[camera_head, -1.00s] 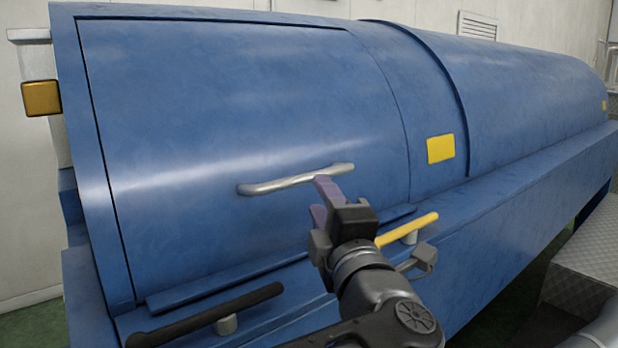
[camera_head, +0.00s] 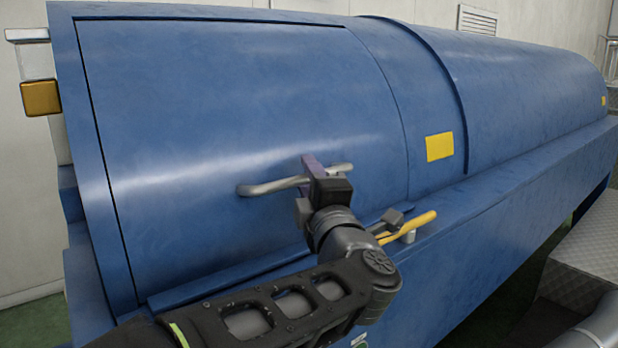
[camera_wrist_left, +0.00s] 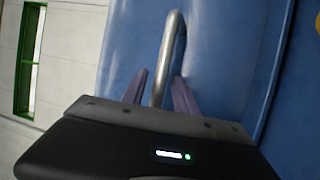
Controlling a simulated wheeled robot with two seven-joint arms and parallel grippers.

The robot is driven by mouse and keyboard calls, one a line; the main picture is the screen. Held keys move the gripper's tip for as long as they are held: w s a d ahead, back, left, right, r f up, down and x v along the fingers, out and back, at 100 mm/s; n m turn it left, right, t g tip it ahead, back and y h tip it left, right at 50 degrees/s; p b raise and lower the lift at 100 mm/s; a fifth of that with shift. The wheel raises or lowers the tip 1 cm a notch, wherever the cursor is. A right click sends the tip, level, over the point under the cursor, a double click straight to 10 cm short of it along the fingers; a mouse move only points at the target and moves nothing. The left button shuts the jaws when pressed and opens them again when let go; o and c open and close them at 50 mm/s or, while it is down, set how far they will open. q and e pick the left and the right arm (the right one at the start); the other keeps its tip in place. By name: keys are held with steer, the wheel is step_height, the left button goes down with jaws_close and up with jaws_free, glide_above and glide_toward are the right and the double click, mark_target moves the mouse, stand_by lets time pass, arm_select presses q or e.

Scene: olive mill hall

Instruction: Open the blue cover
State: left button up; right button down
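The blue cover (camera_head: 240,110) is a curved panel, lying shut in the blue machine body. Its silver bar handle (camera_head: 270,188) is near the lower edge; in the left wrist view the handle (camera_wrist_left: 172,50) runs up the middle. My left gripper (camera_head: 312,172) is at the right part of the handle. In the left wrist view its purple fingertips (camera_wrist_left: 160,90) stand on either side of the bar, with gaps showing, so it looks open around the handle. Some of the handle is hidden behind the gripper. My right gripper is not in view.
A yellow lever (camera_head: 408,228) sits on the ledge just right of my left wrist. A yellow label (camera_head: 440,147) marks the fixed hood (camera_head: 530,95). A tread-plate step (camera_head: 590,250) is at the lower right. An orange box (camera_head: 41,98) is at the left.

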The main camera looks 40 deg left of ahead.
arm_select(q)
jaws_close()
steer(key=shift+f, duration=0.1)
stand_by(1.1)
